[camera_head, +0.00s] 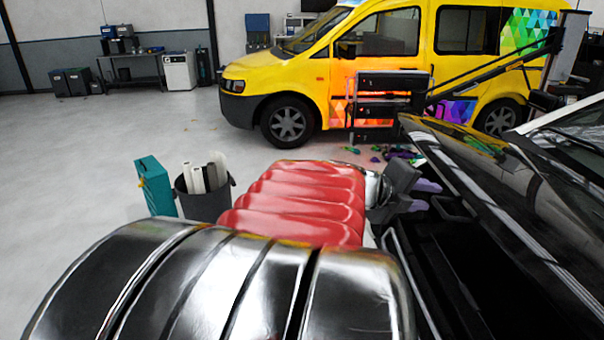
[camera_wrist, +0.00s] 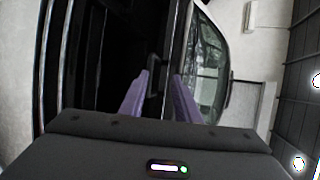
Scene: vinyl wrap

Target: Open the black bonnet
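The black bonnet (camera_head: 500,190) slopes across the right side of the head view, glossy on top. A dark opening shows below its near edge, so it appears raised at least partly; how far I cannot tell. A black handle (camera_head: 453,208) is at this edge, and it also shows in the wrist view (camera_wrist: 154,76). My gripper (camera_head: 428,197) is at the handle, left of the bonnet. In the wrist view, the purple fingers of my gripper (camera_wrist: 160,88) are apart, with the handle in line with the gap between them. Contact cannot be made out.
A yellow van (camera_head: 390,65) with a colourful wrap stands behind. A dark cart (camera_head: 380,98) is beside it, with purple and green scraps (camera_head: 395,153) on the floor. A bin of rolls (camera_head: 203,190) and a teal box (camera_head: 155,186) stand left. The floor at far left is clear.

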